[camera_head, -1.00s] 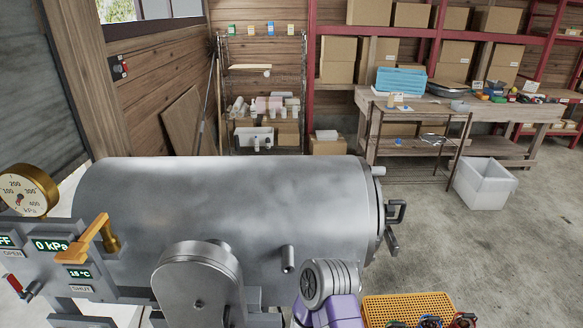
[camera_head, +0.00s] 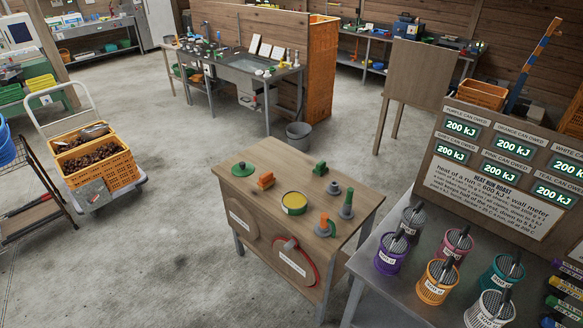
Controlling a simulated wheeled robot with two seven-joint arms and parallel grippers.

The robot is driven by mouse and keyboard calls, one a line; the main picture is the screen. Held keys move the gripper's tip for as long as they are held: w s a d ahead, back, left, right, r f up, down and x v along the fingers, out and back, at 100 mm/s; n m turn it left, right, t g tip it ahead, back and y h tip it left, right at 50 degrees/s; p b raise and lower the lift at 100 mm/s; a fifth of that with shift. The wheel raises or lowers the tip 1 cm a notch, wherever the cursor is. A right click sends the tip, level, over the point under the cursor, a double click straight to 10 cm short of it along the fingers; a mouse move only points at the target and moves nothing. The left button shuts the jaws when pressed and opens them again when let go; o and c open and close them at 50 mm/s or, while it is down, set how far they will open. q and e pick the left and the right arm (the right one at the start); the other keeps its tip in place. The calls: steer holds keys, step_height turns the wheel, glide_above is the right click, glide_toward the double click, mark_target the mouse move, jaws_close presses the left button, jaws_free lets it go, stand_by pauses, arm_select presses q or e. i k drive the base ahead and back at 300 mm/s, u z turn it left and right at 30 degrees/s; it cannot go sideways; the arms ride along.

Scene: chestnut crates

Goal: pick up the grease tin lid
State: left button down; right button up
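A small wooden table (camera_head: 290,240) stands in the middle of the camera_head view. A round green lid with a small knob (camera_head: 242,169) lies flat near its back left corner; it looks like the grease tin lid. An open tin with yellow contents (camera_head: 294,203), likely the grease tin, stands near the table's middle, apart from the lid. Neither of my grippers is in view.
The tabletop also holds an orange block (camera_head: 265,181), a green block (camera_head: 320,168) and grey-based pegs (camera_head: 346,204). A grey bench (camera_head: 375,300) with coloured mesh cups adjoins at right. A loaded trolley (camera_head: 98,190) stands left. The floor between is clear.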

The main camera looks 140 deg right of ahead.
mark_target(242, 169)
steer(key=z, duration=4.25)
